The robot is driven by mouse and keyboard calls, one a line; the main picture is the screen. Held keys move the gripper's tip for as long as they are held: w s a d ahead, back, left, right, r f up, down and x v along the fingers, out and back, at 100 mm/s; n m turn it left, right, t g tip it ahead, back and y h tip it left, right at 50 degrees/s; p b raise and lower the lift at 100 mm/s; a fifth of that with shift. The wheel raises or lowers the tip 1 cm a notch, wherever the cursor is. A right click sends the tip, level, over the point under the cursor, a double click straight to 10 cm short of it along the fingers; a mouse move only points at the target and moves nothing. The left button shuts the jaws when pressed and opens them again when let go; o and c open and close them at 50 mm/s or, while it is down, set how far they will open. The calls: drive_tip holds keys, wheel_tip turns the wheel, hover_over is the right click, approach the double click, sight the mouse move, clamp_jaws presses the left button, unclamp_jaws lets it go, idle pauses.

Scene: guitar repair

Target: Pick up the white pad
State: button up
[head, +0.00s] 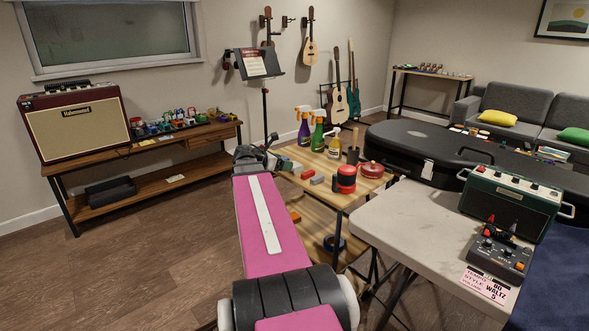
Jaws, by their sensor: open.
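My arm reaches forward from the bottom of the head view, and my dark gripper (268,146) is at its far end, by the left edge of the small wooden table (352,191). The gripper is open, but its fingers are small and partly hidden by the arm. I cannot clearly make out a white pad. Small blocks lie on the table just right of the gripper, among them a red block (307,174) and a small grey block (317,180). My arm hides part of the table's left side.
Spray bottles (318,134) stand at the table's back. A red and black canister (345,179) and a round red tin (371,169) stand at the right. A pale folding table (410,215) with a green amplifier (511,203) is close on the right. The floor at left is clear.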

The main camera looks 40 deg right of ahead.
sight(297, 164)
drive_tip(key=x, duration=0.7)
drive_tip(key=shift+d+f, duration=0.1)
drive_tip(key=shift+d, duration=0.25)
drive_tip(key=c, duration=0.7)
